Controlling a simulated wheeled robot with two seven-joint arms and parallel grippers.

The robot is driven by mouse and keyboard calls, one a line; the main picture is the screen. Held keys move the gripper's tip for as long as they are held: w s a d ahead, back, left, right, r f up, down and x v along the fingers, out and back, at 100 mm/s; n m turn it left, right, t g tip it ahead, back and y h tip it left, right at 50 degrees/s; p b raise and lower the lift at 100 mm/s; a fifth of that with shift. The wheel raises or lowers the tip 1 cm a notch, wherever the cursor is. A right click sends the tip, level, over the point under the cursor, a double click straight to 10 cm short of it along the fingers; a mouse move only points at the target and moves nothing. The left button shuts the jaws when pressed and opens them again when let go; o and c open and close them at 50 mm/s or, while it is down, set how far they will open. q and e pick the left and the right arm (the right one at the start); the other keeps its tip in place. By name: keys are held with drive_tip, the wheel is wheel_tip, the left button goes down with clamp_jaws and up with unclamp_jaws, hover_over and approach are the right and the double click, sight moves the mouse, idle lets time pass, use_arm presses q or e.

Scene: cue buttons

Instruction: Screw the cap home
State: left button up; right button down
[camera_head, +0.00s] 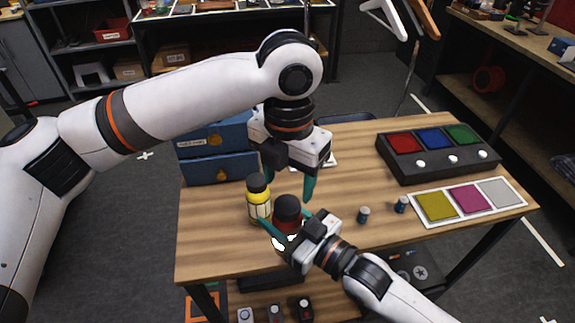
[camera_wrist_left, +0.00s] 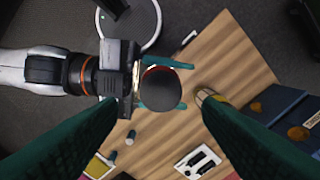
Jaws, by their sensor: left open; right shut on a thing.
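A red bottle (camera_head: 290,228) with a dark cap (camera_head: 287,206) stands near the table's front edge. My right gripper (camera_head: 284,225) is shut on the bottle, its teal fingers on either side of the body. My left gripper (camera_head: 289,186) is open above the cap, pointing down. In the left wrist view, the cap (camera_wrist_left: 160,89) lies between and beyond the open teal fingers, apart from them. It covers most of the bottle there, and a red edge shows. I cannot tell how tightly the cap sits on the bottle.
A yellow bottle (camera_head: 258,206) with a dark cap stands close left of the red one. Blue drawers (camera_head: 217,168) stand behind. Two small cylinders (camera_head: 363,215), a colored-square card (camera_head: 418,222) and a dark button box (camera_head: 440,172) are to the right.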

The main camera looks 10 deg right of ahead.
sight(287, 204)
use_arm(q)
drive_tip(key=n, duration=0.5)
drive_tip(key=shift+r, duration=0.25)
drive_tip(key=n, duration=0.4)
drive_tip(key=shift+r+n, duration=0.2)
drive_tip(key=shift+n, duration=0.2)
drive_tip(key=n, duration=0.7)
drive_tip(key=shift+r, duration=0.3)
drive_tip(key=n, duration=0.7)
drive_tip(key=shift+r, duration=0.3)
drive_tip(key=n, duration=0.4)
drive_tip(key=shift+a+r, duration=0.1)
drive_tip(key=shift+r, duration=0.05)
drive_tip(key=n, duration=0.3)
drive_tip(key=shift+r+n, duration=0.15)
drive_tip(key=shift+n, duration=0.25)
drive_tip(key=shift+f, duration=4.05)
